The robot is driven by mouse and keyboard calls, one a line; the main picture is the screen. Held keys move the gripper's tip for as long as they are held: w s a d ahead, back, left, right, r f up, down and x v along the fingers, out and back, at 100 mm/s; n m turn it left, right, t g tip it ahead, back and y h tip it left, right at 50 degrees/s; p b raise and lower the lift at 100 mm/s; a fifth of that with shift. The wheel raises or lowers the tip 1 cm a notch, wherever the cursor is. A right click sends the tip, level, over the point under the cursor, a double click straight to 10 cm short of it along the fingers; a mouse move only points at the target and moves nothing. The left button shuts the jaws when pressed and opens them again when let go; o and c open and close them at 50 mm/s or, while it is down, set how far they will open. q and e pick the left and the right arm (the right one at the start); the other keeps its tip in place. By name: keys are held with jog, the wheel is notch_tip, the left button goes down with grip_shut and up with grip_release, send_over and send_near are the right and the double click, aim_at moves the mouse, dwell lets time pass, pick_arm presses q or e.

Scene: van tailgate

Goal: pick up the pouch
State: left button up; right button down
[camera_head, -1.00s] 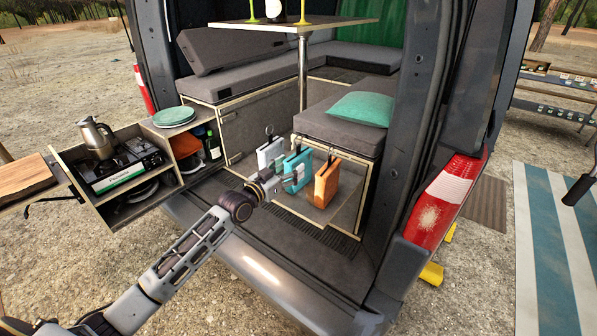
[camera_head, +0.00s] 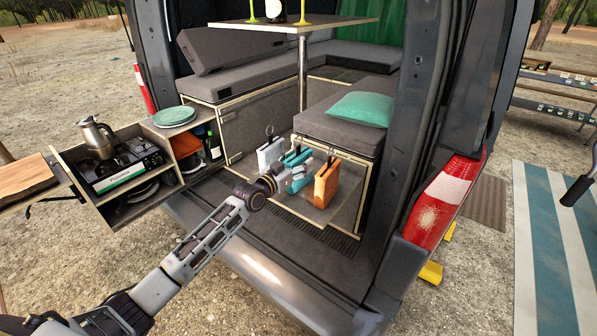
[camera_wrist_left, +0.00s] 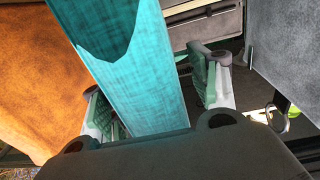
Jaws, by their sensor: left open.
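In the left wrist view the teal pouch (camera_wrist_left: 135,70) stands between the two open fingers of my left gripper (camera_wrist_left: 158,97). A gap shows between the pouch and the right finger. The left finger is close to the pouch; contact cannot be told. My right gripper is not in view.
The orange pouch (camera_wrist_left: 40,75) is close beside the left finger in the wrist view. A bench with a green cushion (camera_head: 360,108) stands behind the pouches. A pull-out unit with a stove (camera_head: 125,165) is at the left. The van floor before the pouches is clear.

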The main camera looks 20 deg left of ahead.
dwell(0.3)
pick_arm(q)
jog(key=c, duration=1.2)
jog(key=shift+r, duration=0.15)
jog(key=shift+r, duration=4.95)
